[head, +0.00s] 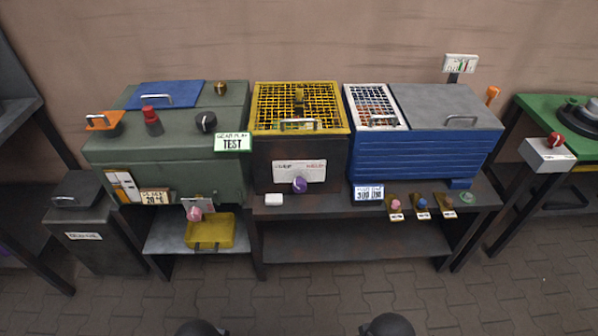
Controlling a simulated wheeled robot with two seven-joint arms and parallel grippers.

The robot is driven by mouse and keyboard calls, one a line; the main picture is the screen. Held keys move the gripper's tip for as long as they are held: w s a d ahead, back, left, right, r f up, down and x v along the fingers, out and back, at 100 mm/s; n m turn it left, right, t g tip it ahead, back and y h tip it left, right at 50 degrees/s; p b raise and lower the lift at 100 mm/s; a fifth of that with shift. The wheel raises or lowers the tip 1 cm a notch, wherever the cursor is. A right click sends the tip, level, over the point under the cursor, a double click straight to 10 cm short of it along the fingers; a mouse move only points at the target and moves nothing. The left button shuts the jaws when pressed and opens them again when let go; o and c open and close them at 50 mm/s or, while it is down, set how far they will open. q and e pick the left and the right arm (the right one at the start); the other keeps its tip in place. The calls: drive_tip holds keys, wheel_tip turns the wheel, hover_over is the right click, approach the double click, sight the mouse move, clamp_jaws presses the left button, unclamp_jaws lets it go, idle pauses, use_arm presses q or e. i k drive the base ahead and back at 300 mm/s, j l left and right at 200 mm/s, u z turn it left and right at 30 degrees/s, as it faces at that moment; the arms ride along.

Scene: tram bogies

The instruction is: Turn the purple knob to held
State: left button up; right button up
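The purple knob (299,185) sits at the lower edge of a white label plate (299,171) on the front of a dark box with a yellow mesh top (300,105). The plate carries a dark word at left and a reddish word at right, both too small to read surely. I cannot tell which way the knob points. Two dark rounded parts of my own body show at the bottom edge, but neither gripper is in view. Nothing touches the knob.
The box stands on a dark bench (350,245) between a green machine (170,150) and a blue ribbed box (425,150). Small coloured knobs (422,205) line the bench front at right. The paved floor in front is clear.

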sight(299, 184)
drive_tip(key=l, duration=1.45)
drive_tip(key=u, duration=0.05)
